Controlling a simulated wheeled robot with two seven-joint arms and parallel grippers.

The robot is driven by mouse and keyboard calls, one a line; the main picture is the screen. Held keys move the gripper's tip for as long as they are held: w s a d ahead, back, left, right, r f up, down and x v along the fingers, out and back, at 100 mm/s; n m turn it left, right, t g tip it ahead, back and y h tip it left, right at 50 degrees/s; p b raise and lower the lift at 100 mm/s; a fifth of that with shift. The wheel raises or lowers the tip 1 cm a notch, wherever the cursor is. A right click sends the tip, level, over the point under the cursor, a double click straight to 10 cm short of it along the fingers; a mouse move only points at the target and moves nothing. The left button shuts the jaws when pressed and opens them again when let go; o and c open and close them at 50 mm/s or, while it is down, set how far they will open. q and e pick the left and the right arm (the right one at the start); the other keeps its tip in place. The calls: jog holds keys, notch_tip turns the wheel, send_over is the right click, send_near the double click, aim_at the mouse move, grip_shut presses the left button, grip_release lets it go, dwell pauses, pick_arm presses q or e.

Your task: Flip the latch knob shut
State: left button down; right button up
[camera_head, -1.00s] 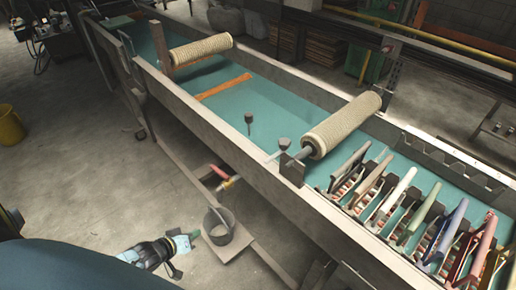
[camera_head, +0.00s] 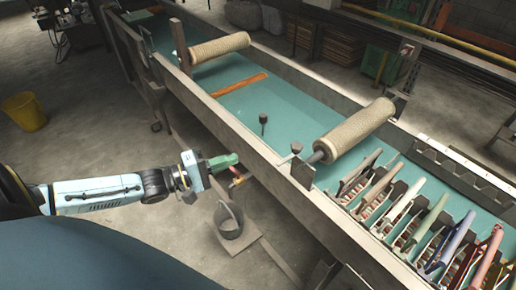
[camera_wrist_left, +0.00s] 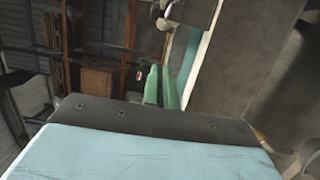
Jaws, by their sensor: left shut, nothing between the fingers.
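A dark latch knob (camera_head: 296,147) stands on a short stem at the near bracket (camera_head: 303,168) of the long trough, beside the end of the near mesh roller (camera_head: 354,131). A second dark knob (camera_head: 263,118) stands up over the teal bed further left. My left gripper (camera_head: 224,161), with green fingers, is shut and empty just outside the trough's near wall, left of the latch knob and apart from it. The fingers (camera_wrist_left: 161,86) also show close together in the left wrist view, with a grey metal part above them. My right gripper is not in view.
The trough's near wall (camera_head: 225,125) runs between my gripper and the teal bed. Several coloured slats (camera_head: 435,222) fill the trough's right end.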

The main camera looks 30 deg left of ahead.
pick_arm(q)
jog(key=w+d+p, duration=0.1)
jog(key=w+d, duration=0.6)
jog(key=d, duration=0.2)
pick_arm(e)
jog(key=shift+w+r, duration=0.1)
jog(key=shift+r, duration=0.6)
pick_arm(q)
jog(key=shift+s+d+p, duration=0.1)
jog(key=shift+d+p, duration=0.1)
jog(key=shift+p, duration=0.1)
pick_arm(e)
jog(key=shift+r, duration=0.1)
pick_arm(q)
jog(key=shift+s+n+t+y, duration=0.1)
jog(key=shift+n+t+y, duration=0.2)
jog(key=shift+y, duration=0.1)
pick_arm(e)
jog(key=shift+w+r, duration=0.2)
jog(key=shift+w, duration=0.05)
